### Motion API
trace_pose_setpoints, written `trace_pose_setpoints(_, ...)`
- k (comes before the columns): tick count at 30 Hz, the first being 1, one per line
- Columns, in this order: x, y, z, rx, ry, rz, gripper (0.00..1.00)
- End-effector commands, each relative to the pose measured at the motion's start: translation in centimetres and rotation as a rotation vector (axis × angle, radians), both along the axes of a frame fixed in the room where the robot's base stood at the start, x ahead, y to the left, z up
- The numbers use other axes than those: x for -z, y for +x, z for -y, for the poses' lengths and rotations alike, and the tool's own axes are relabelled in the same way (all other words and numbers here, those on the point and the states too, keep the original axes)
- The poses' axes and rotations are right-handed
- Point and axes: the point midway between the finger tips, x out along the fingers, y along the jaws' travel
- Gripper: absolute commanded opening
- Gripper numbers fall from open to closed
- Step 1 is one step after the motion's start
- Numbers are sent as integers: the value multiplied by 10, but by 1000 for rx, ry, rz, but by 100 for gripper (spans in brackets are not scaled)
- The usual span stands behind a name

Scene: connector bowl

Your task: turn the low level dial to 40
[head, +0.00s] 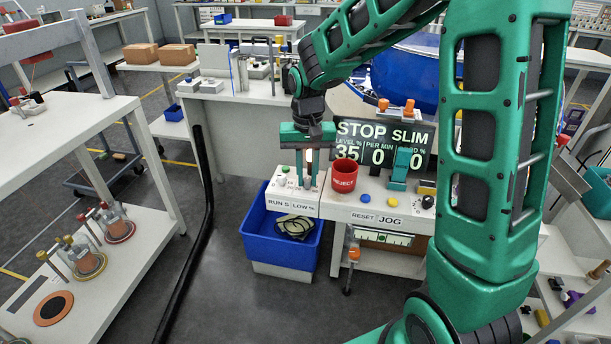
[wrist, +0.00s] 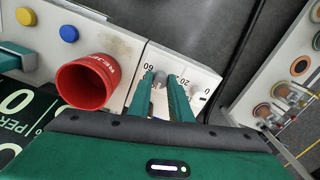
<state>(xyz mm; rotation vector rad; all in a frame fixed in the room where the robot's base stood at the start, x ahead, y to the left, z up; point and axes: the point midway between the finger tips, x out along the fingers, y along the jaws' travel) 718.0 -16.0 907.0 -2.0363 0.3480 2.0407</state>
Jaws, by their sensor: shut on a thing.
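The dial (wrist: 160,79) is a small grey knob on a white panel with printed scale numbers, among them 60 and 0. My gripper (wrist: 160,86) is shut on this dial, one green finger on each side of it. The black display (head: 380,145) reads 35 under "LEVEL %", with 0 under the other headings. The dial's exact pointer angle is too small to tell.
A red "REJECT" cup (head: 344,177) stands close to the right of my gripper in the head view. A blue button (head: 365,199) and a yellow button (head: 427,202) lie beyond it. A blue bin (head: 275,232) sits below the panel.

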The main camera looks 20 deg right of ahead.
Motion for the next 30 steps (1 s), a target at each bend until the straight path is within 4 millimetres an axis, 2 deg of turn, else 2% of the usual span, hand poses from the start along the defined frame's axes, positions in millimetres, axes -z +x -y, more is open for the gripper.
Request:
trace_pose_setpoints(4,-3,5,-1,-1,1,14,0)
trace_pose_setpoints(5,-3,5,-1,-1,1,14,20)
trace_pose_setpoints(7,-3,4,-1,-1,2,13,37)
trace_pose_setpoints(16,-2,2,0,-1,0,5,37)
trace_pose_setpoints(20,-10,2,0,-1,1,7,37)
trace_pose_setpoints(30,-69,3,0,-1,0,9,37)
